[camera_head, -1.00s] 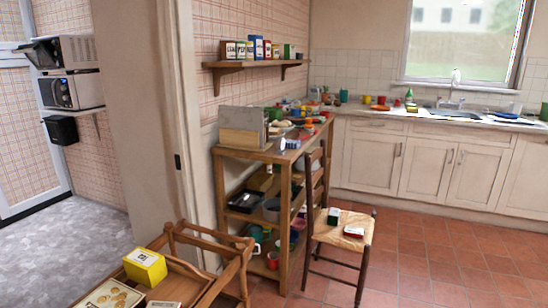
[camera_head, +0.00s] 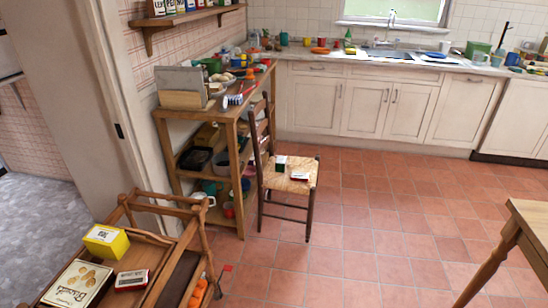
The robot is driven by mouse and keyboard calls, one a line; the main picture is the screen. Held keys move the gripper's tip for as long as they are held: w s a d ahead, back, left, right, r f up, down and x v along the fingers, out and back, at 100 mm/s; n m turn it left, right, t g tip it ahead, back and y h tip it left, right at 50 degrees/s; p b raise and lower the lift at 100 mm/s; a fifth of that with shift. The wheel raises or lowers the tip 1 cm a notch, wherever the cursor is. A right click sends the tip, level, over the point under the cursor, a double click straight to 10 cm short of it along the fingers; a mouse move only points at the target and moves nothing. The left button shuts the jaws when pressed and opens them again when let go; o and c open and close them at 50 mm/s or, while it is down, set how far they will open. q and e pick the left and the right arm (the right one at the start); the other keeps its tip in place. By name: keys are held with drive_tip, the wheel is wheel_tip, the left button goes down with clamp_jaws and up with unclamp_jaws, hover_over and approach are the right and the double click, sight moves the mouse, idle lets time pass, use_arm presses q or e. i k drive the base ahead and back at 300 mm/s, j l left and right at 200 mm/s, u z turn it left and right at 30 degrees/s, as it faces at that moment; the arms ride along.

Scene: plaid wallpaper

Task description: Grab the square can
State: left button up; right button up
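Several box-shaped containers show, and I cannot tell which one is the square can. A yellow box with a white label (camera_head: 106,240) sits on the wooden trolley at the lower left. A red and white small box (camera_head: 132,280) and a flat cream box with biscuit pictures (camera_head: 77,284) lie beside it. A small dark green and white box (camera_head: 281,163) and a red and white box (camera_head: 299,176) rest on the woven chair seat. Labelled square tins (camera_head: 170,7) stand on the wall shelf, cut off by the top edge. Neither of my grippers is in view.
The wooden trolley (camera_head: 190,226), the chair (camera_head: 271,197) and a cluttered shelf table (camera_head: 211,113) stand on the left. A wooden table (camera_head: 530,222) enters at the right. The tiled floor (camera_head: 370,235) between is clear. Cabinets (camera_head: 375,105) line the back.

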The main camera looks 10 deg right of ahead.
sight(281, 163)
drive_tip(key=i+l+u, duration=0.45)
drive_tip(key=i+l, duration=0.6)
drive_tip(key=i, duration=0.15)
